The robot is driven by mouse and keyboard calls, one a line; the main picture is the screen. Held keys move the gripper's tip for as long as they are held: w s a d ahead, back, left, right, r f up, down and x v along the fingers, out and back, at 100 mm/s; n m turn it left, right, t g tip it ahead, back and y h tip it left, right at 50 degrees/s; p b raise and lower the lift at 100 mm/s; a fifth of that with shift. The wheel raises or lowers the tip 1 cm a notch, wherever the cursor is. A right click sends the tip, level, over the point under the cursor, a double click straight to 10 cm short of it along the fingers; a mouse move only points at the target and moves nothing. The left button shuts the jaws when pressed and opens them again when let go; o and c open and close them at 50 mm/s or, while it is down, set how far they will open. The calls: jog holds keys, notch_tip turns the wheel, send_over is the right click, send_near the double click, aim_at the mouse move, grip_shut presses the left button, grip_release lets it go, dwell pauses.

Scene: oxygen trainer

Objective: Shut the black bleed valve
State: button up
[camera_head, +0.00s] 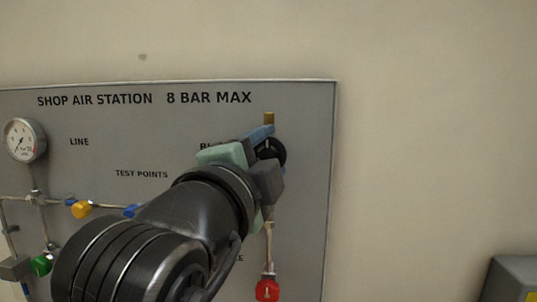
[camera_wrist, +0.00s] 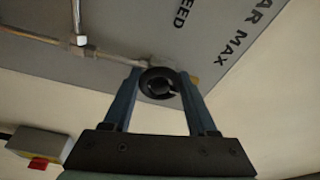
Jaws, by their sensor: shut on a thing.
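The black bleed valve (camera_wrist: 160,86) is a round black knob between the two blue fingers of my gripper (camera_wrist: 158,84) in the wrist view. In the head view the black knob (camera_head: 272,152) shows past my gripper (camera_head: 264,140), at the panel's right side under a brass fitting (camera_head: 269,118). My gripper is shut on the knob. My wrist and arm hide part of the valve and most of its label in the head view. I cannot tell how far the knob is turned.
The grey panel (camera_head: 120,140) carries a round gauge (camera_head: 25,139), a yellow knob (camera_head: 82,208), a green knob (camera_head: 41,265) and a red knob (camera_head: 267,290) below the black one. A grey box (camera_head: 510,280) is at the lower right. The wall right of the panel is bare.

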jog(key=o, duration=1.4)
jog(key=shift+c, duration=0.2)
jog(key=b+v, duration=0.3)
jog(key=v, duration=1)
jog(key=s+d+r+n+t+y+p, duration=0.1)
jog(key=d+r+n+t+y, duration=0.1)
jog(key=r+n+t, duration=0.3)
jog(key=s+d+r+n+t+y+p, duration=0.1)
jog(key=r+n, duration=0.5)
jog(key=n, duration=0.8)
jog(key=d+t+y+p, duration=0.1)
jog(key=t+y, duration=0.1)
jog(key=t, duration=0.1)
jog(key=shift+s+t+y, duration=0.25)
jog(key=shift+t+y, duration=0.15)
